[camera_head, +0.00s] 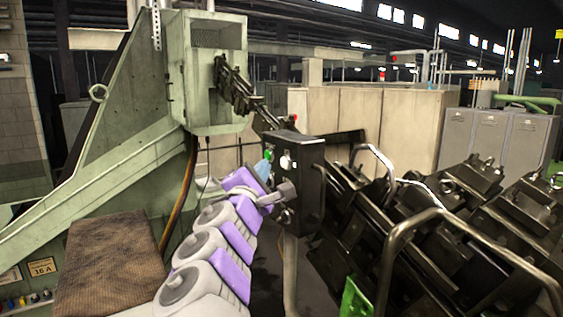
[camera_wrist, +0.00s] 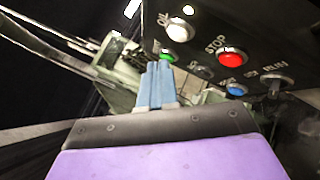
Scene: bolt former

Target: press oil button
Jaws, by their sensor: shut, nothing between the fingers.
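The oil button is a round white button (camera_wrist: 179,29) under the letters OIL on a black control panel (camera_wrist: 225,22). In the head view the panel is the dark box (camera_head: 308,180) right of my arm, with a pale button (camera_head: 287,162) on its face. My gripper (camera_wrist: 158,68) has blue fingers held together with nothing between them. In the wrist view the fingertips are below and left of the oil button, close to a green button (camera_wrist: 169,55). A gap shows between the tips and the oil button. In the head view my gripper (camera_head: 264,163) is beside the panel's left side.
A red STOP button (camera_wrist: 232,57), a blue button (camera_wrist: 236,89) and a selector knob (camera_wrist: 277,83) are on the same panel. A bent metal handrail (camera_head: 440,215) and dark machinery stand to the right. A green machine frame (camera_head: 120,150) stands to the left.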

